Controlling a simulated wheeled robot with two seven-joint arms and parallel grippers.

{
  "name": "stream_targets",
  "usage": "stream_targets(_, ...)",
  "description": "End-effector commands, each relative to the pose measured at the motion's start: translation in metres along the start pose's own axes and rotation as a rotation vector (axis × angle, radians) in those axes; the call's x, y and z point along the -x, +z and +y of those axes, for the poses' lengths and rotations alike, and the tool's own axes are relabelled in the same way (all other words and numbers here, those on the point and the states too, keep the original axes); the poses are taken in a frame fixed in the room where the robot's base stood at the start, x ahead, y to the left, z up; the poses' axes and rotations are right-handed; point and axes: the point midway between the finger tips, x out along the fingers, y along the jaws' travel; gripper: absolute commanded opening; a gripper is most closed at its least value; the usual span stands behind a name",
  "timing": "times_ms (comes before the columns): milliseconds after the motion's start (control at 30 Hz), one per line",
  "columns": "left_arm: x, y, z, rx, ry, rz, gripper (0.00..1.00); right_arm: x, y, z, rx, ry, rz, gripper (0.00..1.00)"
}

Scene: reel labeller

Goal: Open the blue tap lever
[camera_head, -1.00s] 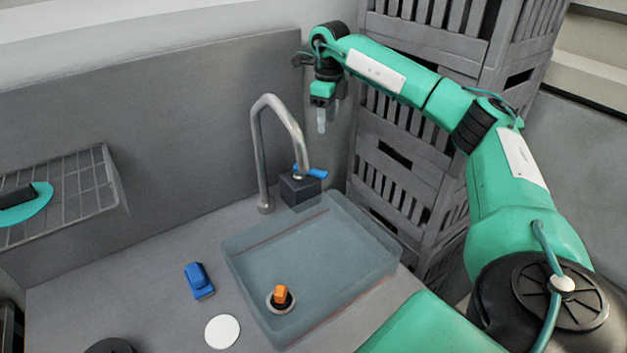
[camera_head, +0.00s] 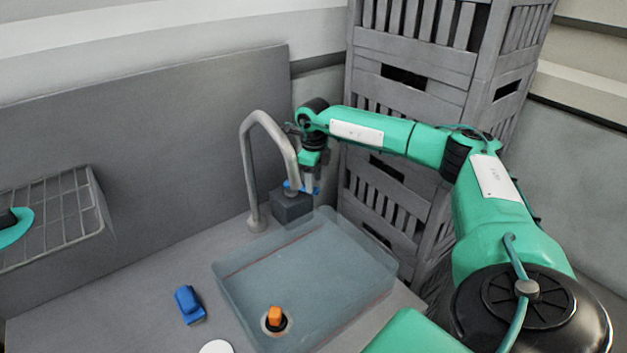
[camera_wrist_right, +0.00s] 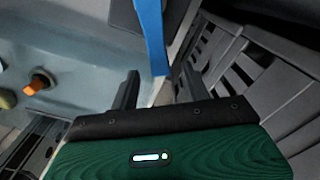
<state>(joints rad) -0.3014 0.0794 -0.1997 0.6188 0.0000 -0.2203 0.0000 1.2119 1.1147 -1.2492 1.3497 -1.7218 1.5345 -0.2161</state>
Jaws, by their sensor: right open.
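The blue tap lever (camera_head: 290,186) sits on top of a dark grey block (camera_head: 291,206) at the foot of the curved metal tap (camera_head: 247,170), behind the basin. In the head view my right gripper (camera_head: 310,185) is down at the lever and hides part of it. In the right wrist view the blue lever (camera_wrist_right: 153,40) reaches down into the gap between the two dark fingers of my open right gripper (camera_wrist_right: 160,85). A gap shows on both sides of it; I cannot tell its depth exactly.
The basin (camera_head: 235,262) holds an orange-topped plug (camera_head: 275,318). A blue sponge-like block (camera_head: 189,305) and a white disc (camera_head: 216,347) lie on the counter. Grey stacked crates (camera_head: 415,90) stand close behind my right arm. A wire rack (camera_head: 60,210) is at left.

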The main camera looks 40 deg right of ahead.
Motion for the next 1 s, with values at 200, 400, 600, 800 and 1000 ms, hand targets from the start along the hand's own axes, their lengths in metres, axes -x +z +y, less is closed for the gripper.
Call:
stream_targets(200, 0.005, -0.002, -0.001, 0.0, 0.0, 0.002, 0.32, -0.018, 0.0, 0.0, 0.001, 0.0, 0.0, 0.47)
stream_targets(400, 0.005, -0.003, -0.001, 0.0, -0.001, 0.003, 0.32, -0.021, 0.0, 0.0, 0.0, 0.0, 0.0, 0.47)
stream_targets(600, 0.005, -0.003, -0.001, 0.0, -0.001, 0.004, 0.32, -0.02, 0.0, 0.0, 0.0, 0.0, -0.001, 0.28)
stream_targets(800, 0.005, -0.003, -0.001, 0.0, -0.001, 0.004, 0.32, -0.02, 0.0, 0.0, 0.001, 0.0, -0.001, 0.0)
stream_targets(1000, 0.004, -0.003, -0.001, -0.001, -0.001, 0.004, 0.32, -0.02, 0.004, 0.002, -0.004, 0.0, -0.001, 0.0)
